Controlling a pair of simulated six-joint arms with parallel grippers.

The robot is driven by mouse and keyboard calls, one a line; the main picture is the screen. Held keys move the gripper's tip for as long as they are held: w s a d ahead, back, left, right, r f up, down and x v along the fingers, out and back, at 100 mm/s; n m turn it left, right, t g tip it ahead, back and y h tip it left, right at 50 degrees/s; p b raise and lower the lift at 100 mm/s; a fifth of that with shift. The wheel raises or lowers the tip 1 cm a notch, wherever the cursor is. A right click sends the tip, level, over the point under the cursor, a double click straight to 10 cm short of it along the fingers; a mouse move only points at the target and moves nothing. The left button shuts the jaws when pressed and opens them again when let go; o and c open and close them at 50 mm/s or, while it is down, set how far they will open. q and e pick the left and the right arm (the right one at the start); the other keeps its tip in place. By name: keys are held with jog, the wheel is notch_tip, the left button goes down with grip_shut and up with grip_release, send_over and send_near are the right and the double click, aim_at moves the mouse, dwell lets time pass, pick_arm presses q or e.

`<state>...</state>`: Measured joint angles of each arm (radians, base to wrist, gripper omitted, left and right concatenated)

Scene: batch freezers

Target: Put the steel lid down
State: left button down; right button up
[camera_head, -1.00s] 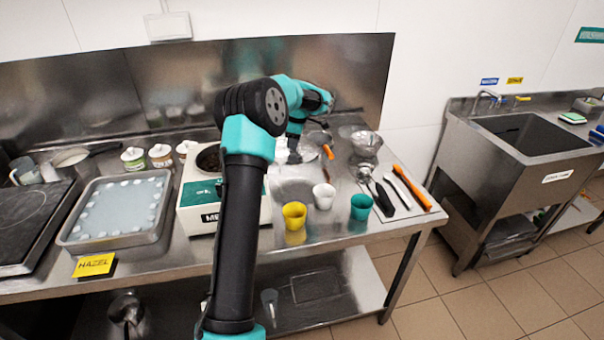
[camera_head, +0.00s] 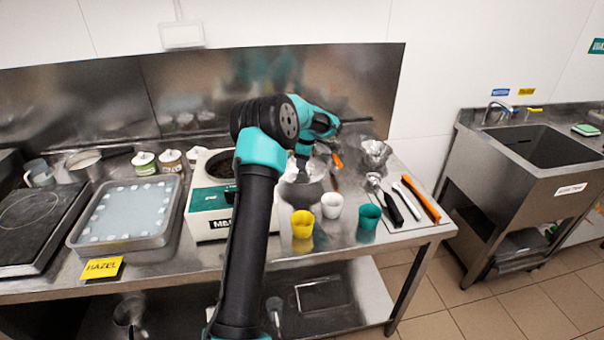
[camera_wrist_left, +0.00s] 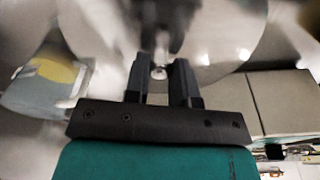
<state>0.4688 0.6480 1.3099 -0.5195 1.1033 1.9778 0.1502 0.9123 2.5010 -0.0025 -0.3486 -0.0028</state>
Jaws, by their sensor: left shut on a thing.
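My left gripper (camera_head: 302,174) points down over the steel table, just right of the white and teal batch freezer (camera_head: 212,202). In the left wrist view its two dark fingers (camera_wrist_left: 161,82) are shut on the small knob of the steel lid (camera_wrist_left: 215,35). The lid is round, shiny and blurred there. The freezer's round top opening is uncovered. My right gripper is not in view.
Yellow (camera_head: 302,224), white (camera_head: 332,205) and teal (camera_head: 368,222) cups stand near the front edge. Utensils (camera_head: 408,203) and a steel bowl (camera_head: 375,153) are at right. A tray (camera_head: 165,240) lies left of the freezer. A sink (camera_head: 530,150) stands apart at right.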

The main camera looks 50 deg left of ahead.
aim_at(302, 172)
pick_arm(q)
jog(key=shift+f, duration=2.45)
jog(key=shift+f, duration=0.1)
jog(key=c, duration=1)
grip_release()
jog(key=shift+o, duration=0.2)
notch_tip(302, 172, up, 12)
jog(key=w+d, duration=0.1)
jog(key=shift+d, duration=0.2)
